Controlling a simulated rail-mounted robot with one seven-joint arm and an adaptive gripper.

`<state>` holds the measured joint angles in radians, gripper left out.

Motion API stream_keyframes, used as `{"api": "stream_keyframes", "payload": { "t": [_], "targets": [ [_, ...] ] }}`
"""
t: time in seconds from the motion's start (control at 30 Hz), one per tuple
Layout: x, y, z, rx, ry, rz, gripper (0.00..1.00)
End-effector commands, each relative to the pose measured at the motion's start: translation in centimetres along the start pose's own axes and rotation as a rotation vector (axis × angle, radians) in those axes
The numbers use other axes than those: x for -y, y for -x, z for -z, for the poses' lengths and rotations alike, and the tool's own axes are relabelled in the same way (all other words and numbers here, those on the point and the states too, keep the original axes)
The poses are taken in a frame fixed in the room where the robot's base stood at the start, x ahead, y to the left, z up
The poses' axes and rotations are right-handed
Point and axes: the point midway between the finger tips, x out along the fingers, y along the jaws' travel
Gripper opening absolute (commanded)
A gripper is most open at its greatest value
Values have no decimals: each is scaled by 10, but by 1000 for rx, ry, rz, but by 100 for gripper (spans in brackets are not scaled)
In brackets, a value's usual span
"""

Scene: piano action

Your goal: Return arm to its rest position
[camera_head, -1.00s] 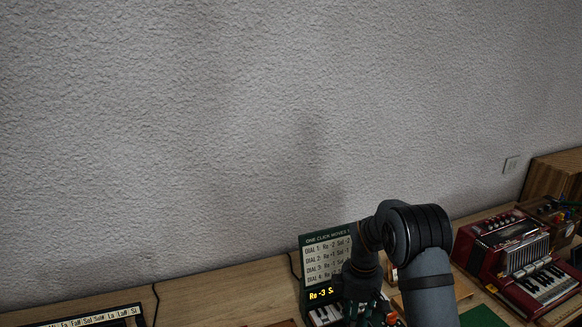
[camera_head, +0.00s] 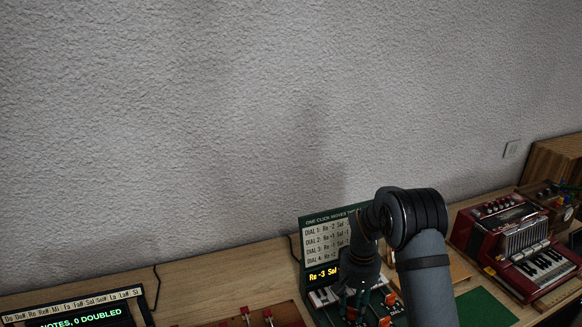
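My arm (camera_head: 424,262) rises from the bottom edge, bends at a dark elbow, and reaches down to the left in front of the green dial panel. My gripper (camera_head: 354,305) points down just in front of the panel, low over the dial unit with orange knobs. Its fingertips are small and partly lost against the dark unit, so I cannot tell whether it is open or shut or touching a knob. The green panel (camera_head: 318,222) is headed "ONE CLICK MOVES" and lists dial values. Its yellow display reads "Re -3 Sol", the rest hidden behind my arm.
A red accordion (camera_head: 492,238) stands to the right, with a wooden box (camera_head: 555,167) behind it. A green mat (camera_head: 486,309) lies right of my arm. At lower left is a black screen (camera_head: 85,321) reading "NOTES, 0 DOUBLED". The textured wall (camera_head: 200,120) closes the back.

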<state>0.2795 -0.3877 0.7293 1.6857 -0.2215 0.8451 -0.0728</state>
Motion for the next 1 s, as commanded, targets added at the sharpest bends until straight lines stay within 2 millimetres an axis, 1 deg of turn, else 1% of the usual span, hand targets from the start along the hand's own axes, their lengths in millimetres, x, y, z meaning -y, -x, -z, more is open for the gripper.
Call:
{"api": "stream_keyframes", "payload": {
  "t": [0.1,0.4,0.6,0.8,1.0],
  "targets": [
    [0,2,0,1,-151,0,32],
    [0,3,0,1,-529,0,32],
    [0,2,0,1,-730,0,32],
    [0,1,0,1,-841,0,32],
    [0,0,0,1,-871,0,32]
  ]
}}
